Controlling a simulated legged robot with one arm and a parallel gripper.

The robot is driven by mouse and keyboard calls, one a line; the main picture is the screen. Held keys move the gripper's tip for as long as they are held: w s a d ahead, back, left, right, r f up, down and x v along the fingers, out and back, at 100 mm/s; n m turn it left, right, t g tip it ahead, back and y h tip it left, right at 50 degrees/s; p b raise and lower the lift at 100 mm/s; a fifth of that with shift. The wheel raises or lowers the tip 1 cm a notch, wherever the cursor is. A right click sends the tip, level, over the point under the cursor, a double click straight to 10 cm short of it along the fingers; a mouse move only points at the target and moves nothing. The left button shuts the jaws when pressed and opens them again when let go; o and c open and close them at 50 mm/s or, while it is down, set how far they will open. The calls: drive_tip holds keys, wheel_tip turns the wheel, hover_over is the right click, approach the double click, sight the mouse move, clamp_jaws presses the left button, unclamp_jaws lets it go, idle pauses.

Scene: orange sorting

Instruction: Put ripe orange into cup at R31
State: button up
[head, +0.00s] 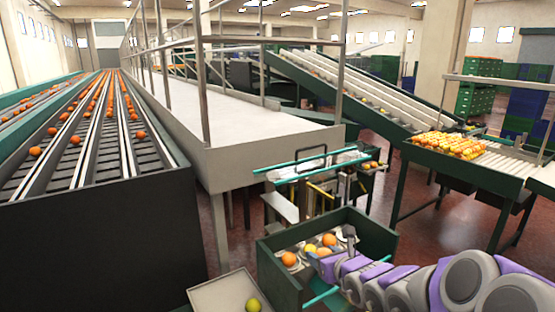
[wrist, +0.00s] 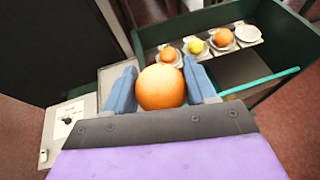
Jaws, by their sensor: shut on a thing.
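My gripper (wrist: 160,68) is shut on an orange fruit (wrist: 161,88), with a blue finger on either side of it. Beyond it in the wrist view, a row of cups stands in a dark green box (wrist: 283,22). One cup holds an orange (wrist: 168,54), one a yellow fruit (wrist: 196,47), one another orange (wrist: 222,37). The cup at the right end (wrist: 248,34) looks empty. In the head view my arm reaches to the green box (head: 362,222) from the right. I see no readable label for R31.
A teal bar (wrist: 262,84) crosses the box. Conveyor lanes with oranges (head: 95,150) run at the left. A green-legged table (head: 470,170) with piled oranges is at the right.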

drive_tip(key=shift+d+r, duration=0.75)
drive_tip(key=shift+r, duration=0.3)
drive_tip(key=shift+d+f+m+h+b, duration=0.15)
drive_tip(key=shift+d+m+h+b, duration=0.15)
drive_tip(key=shift+b, duration=0.1)
wheel_tip(320, 180, down, 13)
drive_tip(key=b, duration=1.3)
drive_tip(key=shift+s+a, duration=0.1)
